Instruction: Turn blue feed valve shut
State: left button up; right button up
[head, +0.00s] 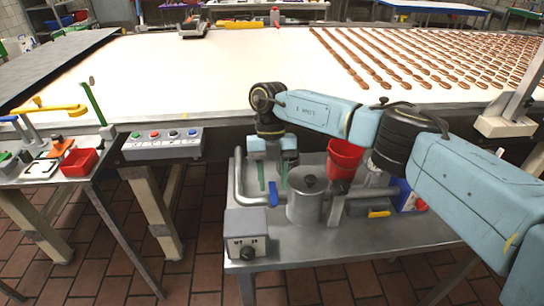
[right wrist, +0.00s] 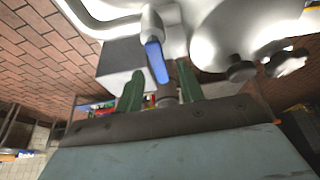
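The blue feed valve handle (head: 273,193) sits on a grey pipe (head: 240,178) at the left of the metal cart, beside a lidded metal pot (head: 308,200). It also shows in the right wrist view (right wrist: 156,62), slanting down from a pale metal fitting. My right gripper (head: 273,179) points down over the valve. Its green fingers are apart, one on each side of the handle in the right wrist view (right wrist: 160,76). I cannot tell whether either finger touches the handle. My left gripper is not in view.
A grey control box (head: 246,234) with a black knob stands at the cart's front left. A red bucket (head: 344,158) stands behind the pot. A wide conveyor (head: 200,75) with rows of biscuits lies behind. A side table (head: 40,175) with tools is at left.

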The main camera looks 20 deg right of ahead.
jog(key=v, duration=1.2)
jog(key=shift+r, duration=0.25)
